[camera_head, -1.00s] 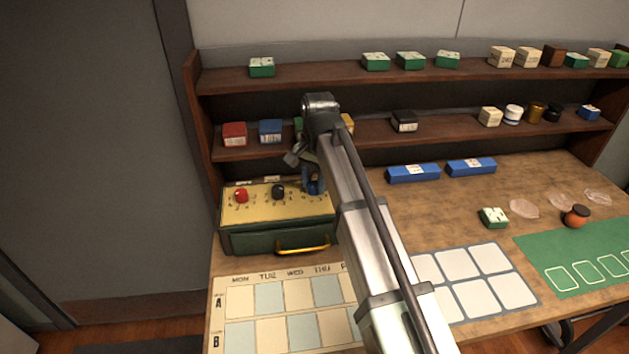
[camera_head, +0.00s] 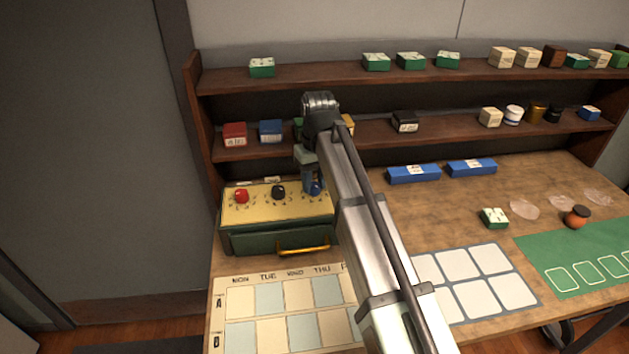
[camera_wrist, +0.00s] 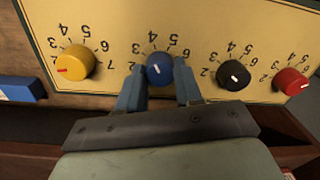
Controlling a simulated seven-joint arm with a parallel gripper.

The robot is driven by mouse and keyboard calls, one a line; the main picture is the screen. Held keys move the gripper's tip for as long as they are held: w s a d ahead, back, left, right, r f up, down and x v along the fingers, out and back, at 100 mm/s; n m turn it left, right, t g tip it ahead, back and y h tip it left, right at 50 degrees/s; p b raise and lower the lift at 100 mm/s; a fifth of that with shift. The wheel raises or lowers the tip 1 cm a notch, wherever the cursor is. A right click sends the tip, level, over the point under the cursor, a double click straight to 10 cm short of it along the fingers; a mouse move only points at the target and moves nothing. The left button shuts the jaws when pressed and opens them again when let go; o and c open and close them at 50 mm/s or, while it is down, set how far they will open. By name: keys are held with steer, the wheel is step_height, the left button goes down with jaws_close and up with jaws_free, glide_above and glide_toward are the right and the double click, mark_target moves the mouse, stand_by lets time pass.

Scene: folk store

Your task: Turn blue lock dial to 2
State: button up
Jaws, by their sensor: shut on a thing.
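The blue dial (camera_head: 315,187) is the right one of the dials I see on the yellow top of the lock box (camera_head: 262,207). In the wrist view the blue dial (camera_wrist: 158,66) sits between my two blue-grey fingers. My gripper (camera_wrist: 160,82) is shut on it, one finger on each side. A short white mark shows on the dial's face. Numbers 2 to 6 are partly visible around it, the 2 beside the left finger. I cannot tell exactly which number the mark points at. In the head view my arm partly hides the dial.
The black dial (camera_wrist: 233,75) and red dial (camera_wrist: 291,81) lie right of the blue one in the wrist view, and the yellow dial (camera_wrist: 75,63) lies left. Shelves (camera_head: 375,133) with small boxes stand behind. Two blue boxes (camera_head: 414,173) lie on the table.

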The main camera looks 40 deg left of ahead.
mark_target(313, 183)
steer(key=n, duration=0.6)
steer(key=shift+s, duration=0.1)
steer(key=n, duration=0.6)
steer(key=shift+n+h, duration=0.3)
stand_by(0.3)
steer(key=o, duration=1)
steer(key=shift+o, duration=0.2)
step_height(313, 183, up, 12)
steer(key=shift+w+a, duration=0.2)
